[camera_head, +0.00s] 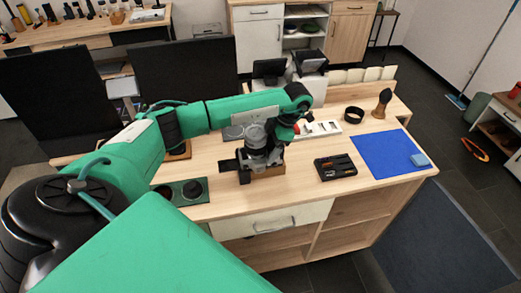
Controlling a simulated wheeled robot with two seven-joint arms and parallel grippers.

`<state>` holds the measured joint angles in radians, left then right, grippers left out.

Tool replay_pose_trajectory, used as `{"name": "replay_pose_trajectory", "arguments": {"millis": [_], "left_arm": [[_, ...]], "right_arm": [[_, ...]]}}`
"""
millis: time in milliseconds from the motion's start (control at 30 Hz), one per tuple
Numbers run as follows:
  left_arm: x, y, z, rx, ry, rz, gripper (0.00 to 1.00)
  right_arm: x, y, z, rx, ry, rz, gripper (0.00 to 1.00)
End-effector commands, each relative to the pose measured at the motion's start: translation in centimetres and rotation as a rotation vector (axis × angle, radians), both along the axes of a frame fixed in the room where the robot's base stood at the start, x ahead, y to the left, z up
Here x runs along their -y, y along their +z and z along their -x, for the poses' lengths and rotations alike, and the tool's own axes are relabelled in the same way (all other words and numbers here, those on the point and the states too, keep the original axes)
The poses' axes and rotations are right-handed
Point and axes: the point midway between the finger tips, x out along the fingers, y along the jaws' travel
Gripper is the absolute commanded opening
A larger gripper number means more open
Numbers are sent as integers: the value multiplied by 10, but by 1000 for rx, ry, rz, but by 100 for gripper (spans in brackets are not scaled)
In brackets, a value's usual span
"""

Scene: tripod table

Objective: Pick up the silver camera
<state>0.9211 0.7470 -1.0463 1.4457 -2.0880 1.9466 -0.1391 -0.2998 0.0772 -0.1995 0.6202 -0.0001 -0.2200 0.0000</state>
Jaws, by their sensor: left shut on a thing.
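The silver camera (256,136) is near the middle of the wooden table, with a grey round part on top and darker parts below. It stands over a small brown wooden block (269,172); I cannot tell whether it touches the block. My left arm reaches over the table from the left and bends down at the wrist. My left gripper (271,151) is at the right side of the camera and shut on it. The fingertips are small and partly hidden against the dark parts. My right gripper is not in view.
The table (223,176) also bears a black tray with small tools (335,167), a blue mat (385,158) with a blue block (420,160), a black ring (353,114), a brush (382,103), a white tray (320,129) and a dark green holder (181,191). Bare wood lies between camera and black tray.

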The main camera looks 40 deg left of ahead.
Motion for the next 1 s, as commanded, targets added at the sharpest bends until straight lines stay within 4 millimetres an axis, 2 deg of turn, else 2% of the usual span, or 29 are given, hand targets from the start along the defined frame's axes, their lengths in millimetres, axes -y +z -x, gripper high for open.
{"name": "replay_pose_trajectory", "arguments": {"millis": [367,400,433,467,1000], "left_arm": [[0,7,0,0,-1,2,30],[0,9,0,1,0,1,23],[0,12,-1,1,0,1,24],[0,15,-1,3,-1,2,16],[-1,90,-1,5,-1,-1,16]], "right_arm": [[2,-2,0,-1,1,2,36],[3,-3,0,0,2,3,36],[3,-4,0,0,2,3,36],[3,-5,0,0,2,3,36],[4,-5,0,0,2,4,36]]}}
